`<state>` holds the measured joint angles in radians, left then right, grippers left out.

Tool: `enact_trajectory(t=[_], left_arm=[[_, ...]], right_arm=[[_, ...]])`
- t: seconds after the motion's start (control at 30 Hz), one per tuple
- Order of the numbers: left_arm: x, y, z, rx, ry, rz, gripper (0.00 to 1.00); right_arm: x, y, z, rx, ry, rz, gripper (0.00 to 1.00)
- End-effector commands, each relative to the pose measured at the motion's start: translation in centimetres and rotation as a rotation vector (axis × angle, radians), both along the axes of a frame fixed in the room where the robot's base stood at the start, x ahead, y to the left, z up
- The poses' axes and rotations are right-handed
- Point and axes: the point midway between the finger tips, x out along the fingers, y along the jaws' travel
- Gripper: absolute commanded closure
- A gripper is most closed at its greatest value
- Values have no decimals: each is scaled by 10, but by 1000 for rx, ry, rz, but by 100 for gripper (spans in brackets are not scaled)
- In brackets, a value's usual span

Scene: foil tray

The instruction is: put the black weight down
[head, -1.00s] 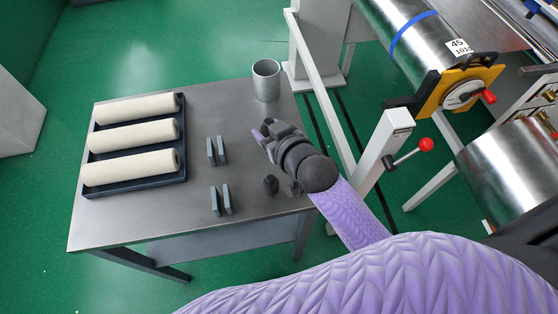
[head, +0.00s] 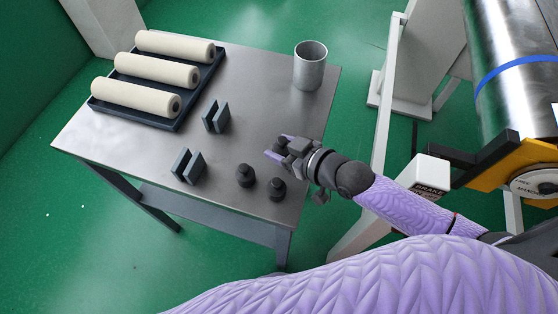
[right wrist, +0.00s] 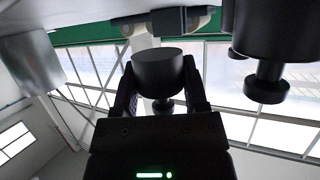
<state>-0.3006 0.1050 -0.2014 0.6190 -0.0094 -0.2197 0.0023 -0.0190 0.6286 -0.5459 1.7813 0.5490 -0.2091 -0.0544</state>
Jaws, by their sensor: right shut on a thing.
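My right gripper (head: 279,147) comes in over the right part of the grey table (head: 265,95). It is shut on a black weight (head: 282,144), which shows more clearly between the two fingers in the right wrist view (right wrist: 158,72). There the flat end of the weight is in sight and appears apart from the tabletop. Two other black weights stand on the table near its front right corner, one on the left (head: 245,176) and one on the right (head: 277,189). My left gripper is in neither view.
A metal cup (head: 310,68) stands at the back right. Two slotted grey holders (head: 216,118) (head: 188,167) stand mid-table. A dark tray (head: 172,124) with cream rolls is at the left. Bare tabletop lies between holders and cup. A white post and machine rollers stand right of the table.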

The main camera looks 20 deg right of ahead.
Motion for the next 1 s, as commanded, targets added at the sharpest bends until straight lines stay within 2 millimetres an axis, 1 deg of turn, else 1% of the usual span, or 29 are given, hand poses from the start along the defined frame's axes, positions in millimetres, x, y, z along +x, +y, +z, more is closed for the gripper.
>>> enact_trajectory(t=[0.03, 0.1, 0.17, 0.37, 0.5, 0.53, 0.57, 0.6, 1.0], left_arm=[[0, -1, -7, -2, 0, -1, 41], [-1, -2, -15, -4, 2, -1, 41], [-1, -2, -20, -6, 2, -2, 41], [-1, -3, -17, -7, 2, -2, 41], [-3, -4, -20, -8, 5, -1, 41], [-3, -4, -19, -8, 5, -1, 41], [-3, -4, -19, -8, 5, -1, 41], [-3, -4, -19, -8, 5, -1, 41], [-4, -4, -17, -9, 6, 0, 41]], right_arm=[[0, 0, -11, 0, 1, 0, 100], [0, 0, -26, -1, 1, 0, 100], [0, 0, -35, 0, 0, 0, 100], [0, 0, -33, 0, -2, -1, 100], [0, 0, -37, -1, -2, -1, 100], [0, 0, -37, -2, 0, -1, 39], [0, 0, -37, -1, -1, -1, 33], [0, 0, -36, -1, -1, -1, 29], [0, 0, -34, -1, -1, -1, 29]])
